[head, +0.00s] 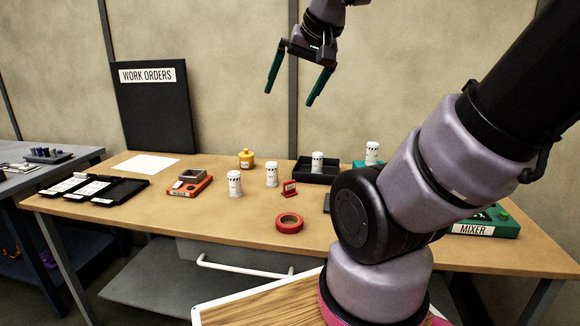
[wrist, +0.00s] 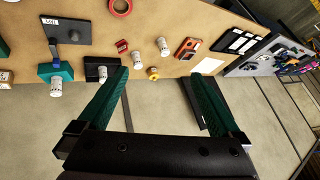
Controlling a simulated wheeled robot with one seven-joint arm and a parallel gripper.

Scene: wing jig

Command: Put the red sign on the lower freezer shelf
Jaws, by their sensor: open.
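The small red sign (head: 290,188) stands on the wooden workbench, right of a white canister and behind a roll of red tape. It also shows in the wrist view as a small red piece (wrist: 122,46) near the top centre. My gripper (head: 291,95) is open and empty, raised high above the back of the bench and well apart from the sign. In the wrist view the two green fingers (wrist: 162,92) are spread with nothing between them. No freezer shelf can be made out in either view.
White canisters (head: 234,184), a yellow pot (head: 246,159), a black tray (head: 311,178), red tape (head: 289,223) and an orange device (head: 190,187) stand around the sign. Black trays (head: 122,190) lie at left. A green mixer box (head: 490,226) is at right. The bench's front middle is fairly clear.

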